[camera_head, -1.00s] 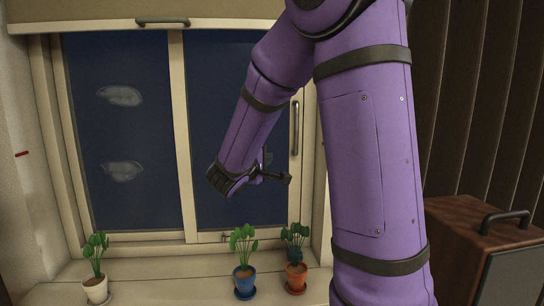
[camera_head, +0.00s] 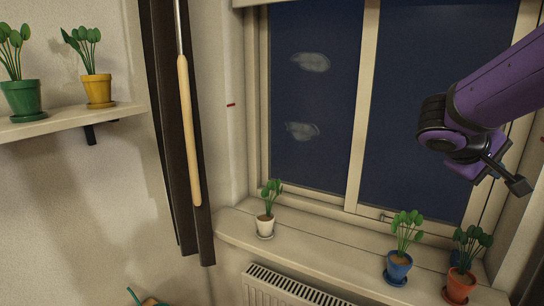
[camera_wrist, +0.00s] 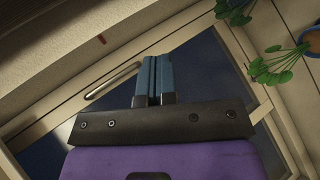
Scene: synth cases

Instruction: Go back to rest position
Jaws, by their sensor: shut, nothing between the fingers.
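My gripper (camera_head: 505,176) is at the right side of the head view, on the end of my purple arm, in front of the right window pane (camera_head: 425,110). It is raised above the window sill and touches nothing that I can see. In the wrist view my gripper (camera_wrist: 153,62) shows its two blue-grey fingers side by side, shut, with nothing between them. The rest of my arm runs out of the head view at the right edge.
The sill (camera_head: 325,250) below bears a white pot (camera_head: 265,226), a blue pot (camera_head: 398,268) and an orange pot (camera_head: 460,285) with plants. A radiator (camera_head: 290,288) is underneath. At left are a curtain (camera_head: 165,120), a wooden-handled rod (camera_head: 188,130) and a shelf (camera_head: 70,121) with two potted plants.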

